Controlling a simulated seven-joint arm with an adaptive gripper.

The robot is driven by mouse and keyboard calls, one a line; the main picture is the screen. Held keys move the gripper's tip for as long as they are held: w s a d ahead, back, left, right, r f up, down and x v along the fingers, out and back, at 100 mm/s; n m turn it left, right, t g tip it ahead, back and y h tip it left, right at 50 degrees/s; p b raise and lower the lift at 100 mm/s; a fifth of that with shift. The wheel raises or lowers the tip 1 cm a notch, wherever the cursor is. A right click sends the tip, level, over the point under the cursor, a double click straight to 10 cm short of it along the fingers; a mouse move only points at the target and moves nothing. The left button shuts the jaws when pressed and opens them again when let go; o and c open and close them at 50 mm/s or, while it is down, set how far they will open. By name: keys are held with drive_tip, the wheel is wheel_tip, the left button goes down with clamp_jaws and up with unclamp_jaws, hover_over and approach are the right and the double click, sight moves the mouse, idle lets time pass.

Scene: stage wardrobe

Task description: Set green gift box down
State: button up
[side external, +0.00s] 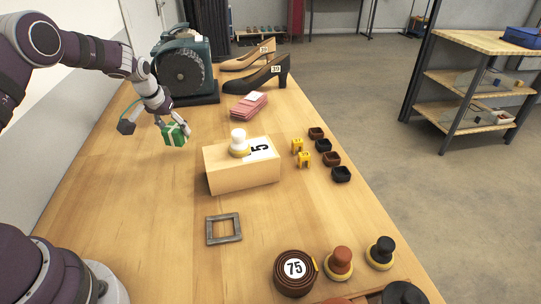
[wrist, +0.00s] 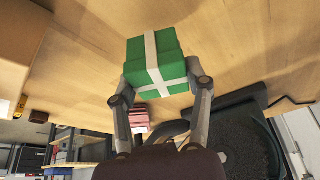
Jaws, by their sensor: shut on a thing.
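The green gift box (side external: 175,134) has white ribbon bands crossing over it. My gripper (side external: 174,127) is shut on it near the far left of the wooden table. In the wrist view the green gift box (wrist: 156,62) sits between the two fingertips of my gripper (wrist: 160,82), one finger on each side. The box looks slightly tilted in the side view. I cannot tell for sure whether its underside touches the table or hangs a little above it.
A tan box (side external: 240,175) with a white-knobbed brush (side external: 239,143) on top stands to the right. A dark green machine (side external: 184,68), pink stack (side external: 248,106) and shoes (side external: 262,78) are behind. A grey square frame (side external: 223,229) lies nearer. The table (side external: 130,200) left of the tan box is bare.

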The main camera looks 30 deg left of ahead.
sight(179, 139)
drive_tip(key=shift+w+a, duration=0.15)
drive_tip(key=shift+w, duration=0.15)
drive_tip(key=shift+w+f, duration=0.1)
drive_tip(key=shift+f, duration=1.65)
drive_tip(key=shift+f, duration=0.15)
drive_tip(key=o, duration=1.1)
